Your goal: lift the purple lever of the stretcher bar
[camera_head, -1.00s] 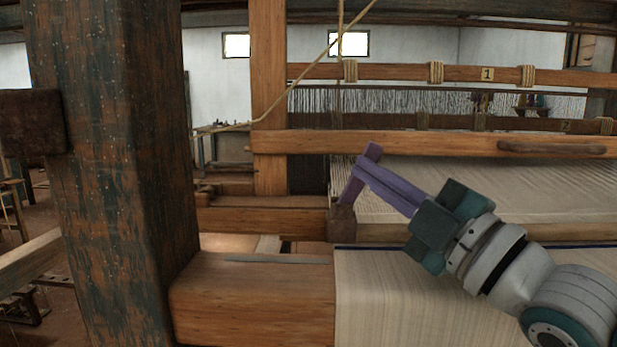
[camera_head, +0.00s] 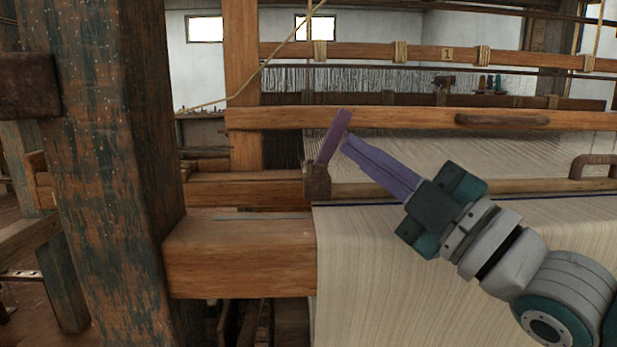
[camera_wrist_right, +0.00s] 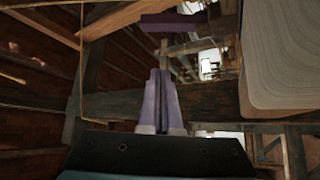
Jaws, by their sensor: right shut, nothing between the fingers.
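The purple lever (camera_head: 334,136) stands up at a tilt, its top leaning right, from a dark brown block (camera_head: 317,182) at the left edge of the cloth. A wooden bar (camera_head: 480,188) runs right from the block across the cloth. My right gripper (camera_head: 346,143) is shut and empty, its purple fingers pointing up and left. In the head view its tips are just right of the lever, with a narrow gap. In the right wrist view the lever (camera_wrist_right: 173,22) lies across the top, beyond the shut fingertips (camera_wrist_right: 159,72). My left gripper is not in view.
A thick worn post (camera_head: 100,180) stands at left. A wooden beam (camera_head: 240,258) juts out below the lever, beside the woven cloth (camera_head: 420,290). A horizontal batten (camera_head: 400,118) crosses behind the lever.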

